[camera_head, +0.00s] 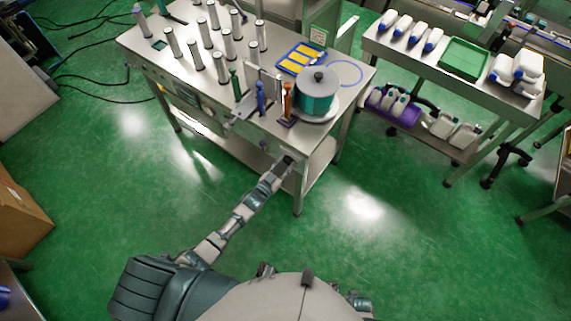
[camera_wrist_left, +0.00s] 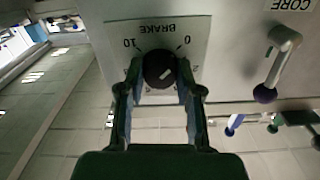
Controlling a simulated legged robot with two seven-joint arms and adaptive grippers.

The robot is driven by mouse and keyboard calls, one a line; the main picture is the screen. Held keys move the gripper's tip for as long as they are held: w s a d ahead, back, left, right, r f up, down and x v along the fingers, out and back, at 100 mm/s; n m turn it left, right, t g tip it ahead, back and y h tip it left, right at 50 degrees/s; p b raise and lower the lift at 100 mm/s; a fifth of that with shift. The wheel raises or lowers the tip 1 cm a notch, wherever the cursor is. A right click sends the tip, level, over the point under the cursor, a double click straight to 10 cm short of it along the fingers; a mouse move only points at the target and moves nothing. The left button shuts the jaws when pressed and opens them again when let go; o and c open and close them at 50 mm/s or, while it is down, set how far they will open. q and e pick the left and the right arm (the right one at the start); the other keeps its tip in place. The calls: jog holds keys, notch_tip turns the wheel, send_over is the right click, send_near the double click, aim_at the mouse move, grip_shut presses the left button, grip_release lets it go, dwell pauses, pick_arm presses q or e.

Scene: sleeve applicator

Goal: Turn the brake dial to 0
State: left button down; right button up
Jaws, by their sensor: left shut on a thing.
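The brake dial (camera_wrist_left: 159,70) is a round black knob with a short white mark on its face. It sits on a light plate (camera_wrist_left: 120,35) lettered BRAKE, which appears upside down in the left wrist view, with 10 at upper left and 0 at upper right. The white mark slants slightly upward to the right. My left gripper (camera_wrist_left: 159,80) is shut on the dial, one finger on each side. In the head view my left gripper (camera_head: 284,164) is at the front face of the steel machine table (camera_head: 190,85), where the dial is hidden. My right gripper is not visible.
The table top holds several upright cylinders and a teal spool (camera_head: 317,95). A second table (camera_head: 400,55) stands at right. Green floor is clear in front.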

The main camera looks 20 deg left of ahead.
pick_arm(q)
jog(key=c, duration=1)
grip_release()
jog(key=shift+s+f, duration=0.25)
jog(key=shift+f, duration=0.25)
jog(key=shift+o, duration=1.2)
jog(key=shift+w+a+r, duration=0.1)
jog(key=shift+w+r, duration=0.05)
jog(key=shift+r, duration=0.1)
jog(key=v, duration=1.2)
